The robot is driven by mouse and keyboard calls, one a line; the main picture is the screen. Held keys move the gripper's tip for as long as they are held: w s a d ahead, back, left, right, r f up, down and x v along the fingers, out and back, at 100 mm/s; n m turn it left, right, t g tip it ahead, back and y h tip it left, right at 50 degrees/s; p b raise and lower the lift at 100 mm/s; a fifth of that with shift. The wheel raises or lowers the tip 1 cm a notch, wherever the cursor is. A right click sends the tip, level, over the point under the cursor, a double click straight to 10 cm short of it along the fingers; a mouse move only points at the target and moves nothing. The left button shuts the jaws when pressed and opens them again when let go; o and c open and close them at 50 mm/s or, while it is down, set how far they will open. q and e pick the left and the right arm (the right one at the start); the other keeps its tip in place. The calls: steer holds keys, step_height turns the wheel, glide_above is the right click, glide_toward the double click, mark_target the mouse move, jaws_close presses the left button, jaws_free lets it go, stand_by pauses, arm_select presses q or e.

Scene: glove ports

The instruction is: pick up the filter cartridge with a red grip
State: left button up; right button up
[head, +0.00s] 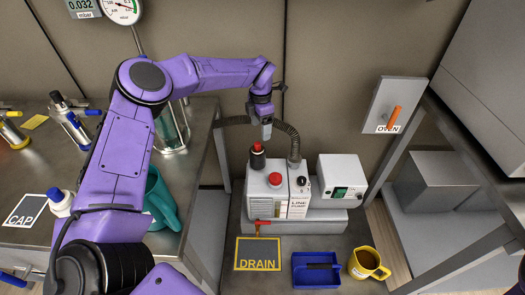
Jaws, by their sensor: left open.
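A short black cylinder with a red top (257,154) stands upright on the left part of the white pump unit (265,200); it looks like the filter cartridge with the red grip. My left gripper (265,134) is open, pointing down just above and slightly right of the red top. I see nothing between its fingers. Whether a fingertip touches the red top I cannot tell. My right gripper is out of view.
A red button (276,180) and a ribbed hose (292,143) sit close beside the cylinder. A grey box with a green display (342,178) stands to the right. In front are a DRAIN mat (258,264), a blue tray (301,275) and a yellow mug (367,262).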

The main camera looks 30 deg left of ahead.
mark_target(258, 143)
arm_select(q)
steer(key=f, duration=0.2)
steer(key=s+f, duration=0.1)
steer(key=f, duration=0.5)
steer(key=shift+s+a, duration=0.2)
steer(key=shift+s, duration=0.05)
steer(key=c, duration=1.4)
